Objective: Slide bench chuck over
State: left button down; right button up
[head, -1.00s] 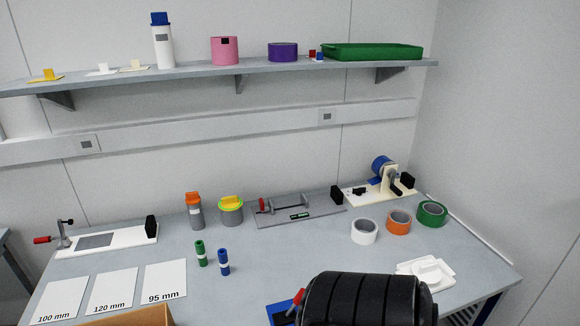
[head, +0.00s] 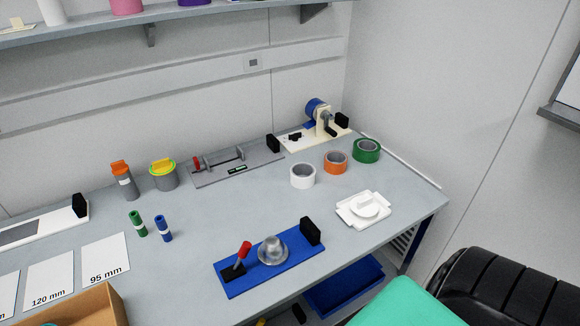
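The bench chuck seems to be the blue plate (head: 270,264) near the front edge of the table. A round silver metal piece (head: 272,250) sits on its middle. A red-handled lever (head: 243,251) on a black base is at its left end, and a black block (head: 311,231) stands at its right end. Neither gripper is in view. A black ribbed part, probably my arm, fills the lower right corner, apart from the chuck.
A white dish-like fixture (head: 364,209) lies right of the chuck. White (head: 303,176), orange (head: 335,162) and green (head: 367,151) tape rolls stand behind. A cardboard box (head: 88,308) is at lower left. Bare tabletop lies left of and behind the chuck.

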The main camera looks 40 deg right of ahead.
aim_at(267, 259)
jog(key=z, duration=1)
